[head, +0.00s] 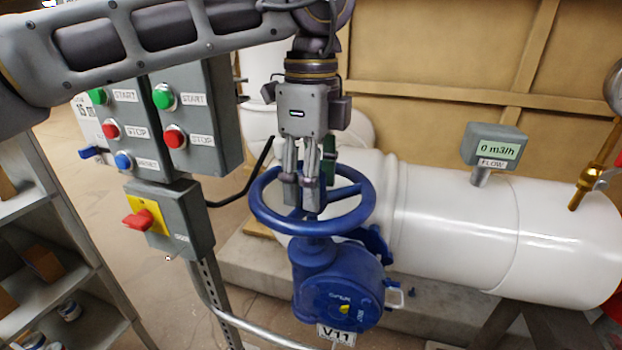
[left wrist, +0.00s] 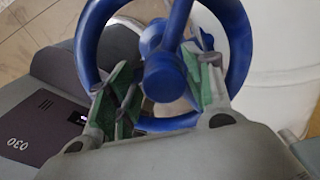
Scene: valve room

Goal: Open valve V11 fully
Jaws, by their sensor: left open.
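Valve V11 is a blue gear-operated valve (head: 338,290) with a white V11 tag (head: 336,334) at its lower front. Its blue handwheel (head: 262,212) lies nearly level on top. My left gripper (head: 308,208) points down over the middle of the wheel, with its fingers inside the rim. In the left wrist view, the open green-padded fingers (left wrist: 160,95) stand on either side of the blue hub and a spoke (left wrist: 178,28), and the rim (left wrist: 240,50) curves around them. I cannot tell whether the fingers touch the wheel. My right gripper is not in view.
A white pipe (head: 450,235) runs behind the valve, with a flow display (head: 494,147) reading 0 m3/h. Grey push-button boxes (head: 196,115) and a red-and-yellow switch box (head: 170,218) stand left of the wheel. A shelf (head: 50,250) is at the far left, a gauge (head: 614,88) at right.

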